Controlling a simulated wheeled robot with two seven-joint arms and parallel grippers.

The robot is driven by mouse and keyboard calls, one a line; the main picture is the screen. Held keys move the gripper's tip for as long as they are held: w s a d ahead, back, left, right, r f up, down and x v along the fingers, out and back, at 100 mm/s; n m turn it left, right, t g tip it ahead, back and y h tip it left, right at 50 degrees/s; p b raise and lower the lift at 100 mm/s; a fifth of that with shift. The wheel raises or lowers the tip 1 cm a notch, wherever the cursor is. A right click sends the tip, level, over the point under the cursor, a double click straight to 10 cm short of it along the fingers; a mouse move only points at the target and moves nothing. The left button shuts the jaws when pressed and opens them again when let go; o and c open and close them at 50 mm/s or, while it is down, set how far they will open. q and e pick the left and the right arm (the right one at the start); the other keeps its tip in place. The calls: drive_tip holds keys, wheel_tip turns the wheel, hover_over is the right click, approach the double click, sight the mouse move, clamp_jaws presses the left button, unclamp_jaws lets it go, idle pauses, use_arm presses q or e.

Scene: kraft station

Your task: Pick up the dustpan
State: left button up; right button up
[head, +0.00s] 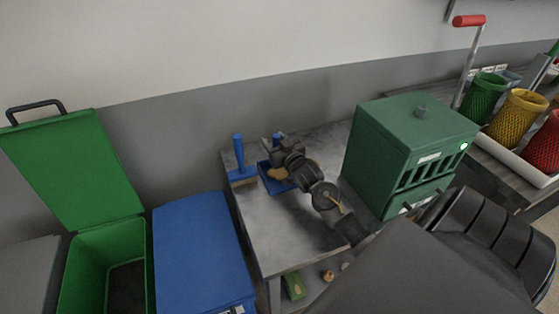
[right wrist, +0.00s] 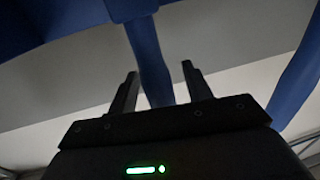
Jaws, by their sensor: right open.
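The blue dustpan (head: 276,187) is on the grey metal table, partly hidden by my right gripper. Its upright handle shows just above the gripper. In the right wrist view the blue handle (right wrist: 147,50) rises between the two fingers, with a gap beside each. My right gripper (head: 277,150) is open around the handle; its fingers also show in the right wrist view (right wrist: 160,72). A blue hand brush (head: 239,165) stands upright just left of the dustpan. My left gripper is not in view.
A green cabinet (head: 405,150) stands right of my right arm. A blue bin (head: 200,250) and an open green bin (head: 75,270) are left of the table (head: 275,240). Green, yellow and red mesh baskets (head: 515,115) are at the far right. The table's front is clear.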

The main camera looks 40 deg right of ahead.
drive_tip(key=shift+c, duration=0.3)
clamp_jaws()
drive_tip(key=shift+r, duration=0.1)
